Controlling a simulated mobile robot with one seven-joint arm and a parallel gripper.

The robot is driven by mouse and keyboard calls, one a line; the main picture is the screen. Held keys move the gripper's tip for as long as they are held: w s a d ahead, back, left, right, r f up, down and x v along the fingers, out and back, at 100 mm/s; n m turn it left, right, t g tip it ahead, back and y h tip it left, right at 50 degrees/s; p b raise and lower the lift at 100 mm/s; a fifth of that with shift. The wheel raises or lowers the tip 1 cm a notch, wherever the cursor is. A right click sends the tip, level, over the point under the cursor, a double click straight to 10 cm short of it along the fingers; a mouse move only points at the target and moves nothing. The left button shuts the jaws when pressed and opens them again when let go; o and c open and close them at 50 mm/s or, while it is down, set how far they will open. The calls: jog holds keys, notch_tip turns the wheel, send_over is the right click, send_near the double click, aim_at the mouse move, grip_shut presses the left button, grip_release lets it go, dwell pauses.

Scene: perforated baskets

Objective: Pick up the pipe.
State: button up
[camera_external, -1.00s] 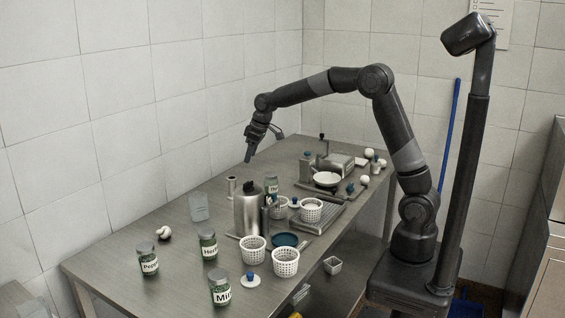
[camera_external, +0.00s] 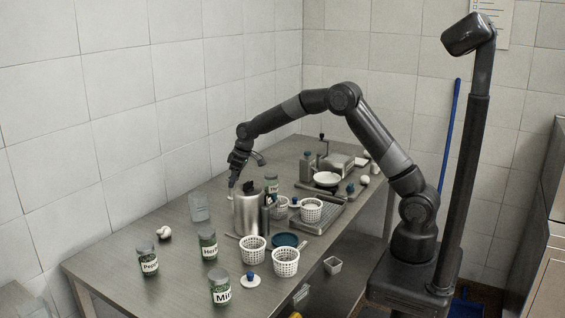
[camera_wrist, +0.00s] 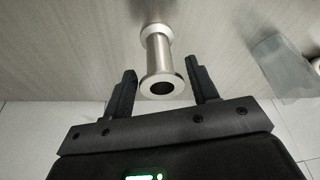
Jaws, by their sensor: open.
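The pipe (camera_wrist: 158,62) is a short metal tube with flanged ends. In the wrist view its near flange, with a dark bore, lies between the two fingers of my gripper (camera_wrist: 162,82). A gap shows on each side of the pipe, and the fingers are open. In the external view my gripper (camera_external: 233,184) points down over the table, left of the metal canister. The pipe is mostly hidden behind my gripper there.
The metal canister (camera_external: 248,214) stands close to the right of my gripper. A clear container (camera_external: 199,208) stands to the left. White perforated baskets (camera_external: 286,262), labelled jars (camera_external: 208,245) and a tray (camera_external: 318,222) occupy the table (camera_external: 110,262). The left rear strip is mostly free.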

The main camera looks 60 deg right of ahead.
aim_at(229, 196)
jog(key=x, duration=0.4)
jog(key=shift+w, duration=0.1)
jog(key=shift+c, duration=0.3)
jog(key=c, duration=0.7)
